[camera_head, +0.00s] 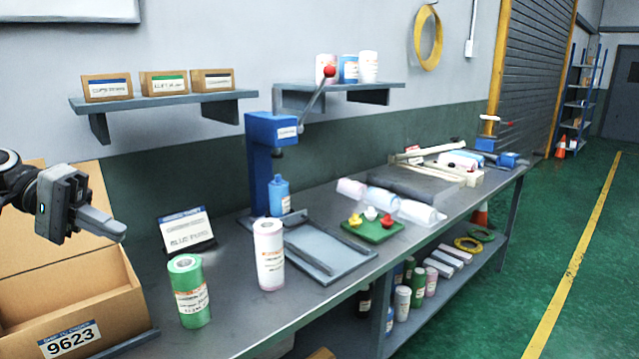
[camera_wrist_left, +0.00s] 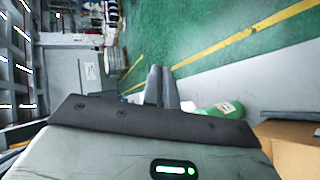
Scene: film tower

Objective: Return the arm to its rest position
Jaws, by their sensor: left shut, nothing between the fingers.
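My left gripper (camera_head: 116,229) comes in from the left of the head view, above the open cardboard box marked 9623 (camera_head: 70,338). Its fingers are together, point right, and hold nothing. In the left wrist view the closed fingers (camera_wrist_left: 160,86) show beyond the dark gripper housing. The nearest roll to it is a green film roll (camera_head: 188,290), standing upright on the workbench to the right of the box and apart from the gripper. The green roll also shows in the left wrist view (camera_wrist_left: 220,110). My right gripper is not in view.
Wall shelves (camera_head: 165,100) hold small boxes. Free floor (camera_head: 560,200) lies to the right.

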